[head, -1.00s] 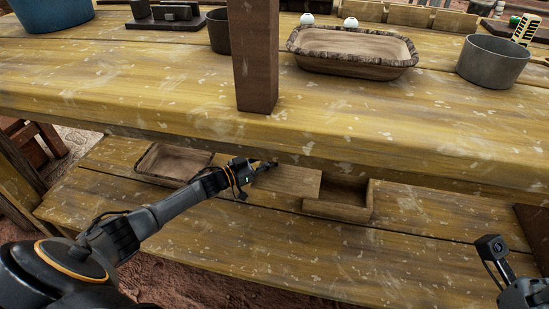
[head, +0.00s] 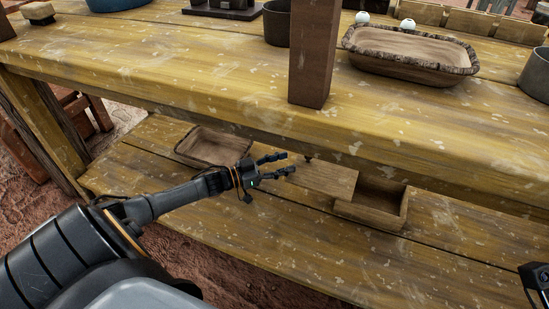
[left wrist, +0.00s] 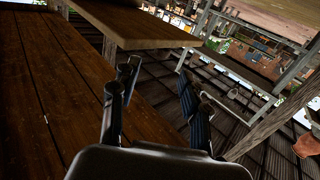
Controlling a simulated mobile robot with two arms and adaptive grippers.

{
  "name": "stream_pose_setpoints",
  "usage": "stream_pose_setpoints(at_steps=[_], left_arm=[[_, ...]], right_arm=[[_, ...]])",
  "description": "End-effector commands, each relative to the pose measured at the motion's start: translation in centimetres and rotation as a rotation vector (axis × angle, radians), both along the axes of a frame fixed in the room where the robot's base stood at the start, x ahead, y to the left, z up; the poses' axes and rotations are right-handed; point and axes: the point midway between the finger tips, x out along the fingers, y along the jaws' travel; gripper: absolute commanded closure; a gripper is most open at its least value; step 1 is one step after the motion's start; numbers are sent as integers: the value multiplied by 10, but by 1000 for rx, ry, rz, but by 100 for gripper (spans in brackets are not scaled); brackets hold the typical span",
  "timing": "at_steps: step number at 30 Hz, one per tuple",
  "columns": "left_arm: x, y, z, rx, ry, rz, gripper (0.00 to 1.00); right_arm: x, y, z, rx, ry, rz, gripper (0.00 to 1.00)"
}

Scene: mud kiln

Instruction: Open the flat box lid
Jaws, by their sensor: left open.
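The flat wooden box (head: 372,212) sits on the lower shelf with part of its inside showing on the right. Its flat lid (head: 326,180) lies shifted to the left, with a small dark knob (head: 308,157) near its back left. My left gripper (head: 287,163) is open and empty, just left of the lid and apart from it. In the left wrist view the left gripper (left wrist: 158,80) also shows spread fingers with nothing between them. Only a small piece of my right arm shows at the right edge; its fingers are out of frame.
A shallow wooden tray (head: 214,148) is on the lower shelf behind my left gripper. The upper tabletop (head: 200,85) overhangs the shelf, with a post (head: 314,55) standing at its front. A bark-edged tray (head: 410,55) is on top. The front of the lower shelf (head: 290,235) is clear.

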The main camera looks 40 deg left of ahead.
Motion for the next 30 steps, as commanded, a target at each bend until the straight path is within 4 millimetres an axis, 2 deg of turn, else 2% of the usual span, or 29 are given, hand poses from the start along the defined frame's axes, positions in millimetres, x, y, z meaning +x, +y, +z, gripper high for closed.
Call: stream_pose_setpoints(at_steps=[3, 9, 30], left_arm=[[-17, 8, -1, 1, 2, -1, 54], [-27, 14, 0, -1, 0, -1, 54], [-27, 15, 0, 0, -1, -1, 54]], right_arm=[[0, 0, 0, 0, 0, 0, 66], [0, 0, 0, 1, 0, 0, 66], [0, 0, 0, 1, 0, 0, 66]])
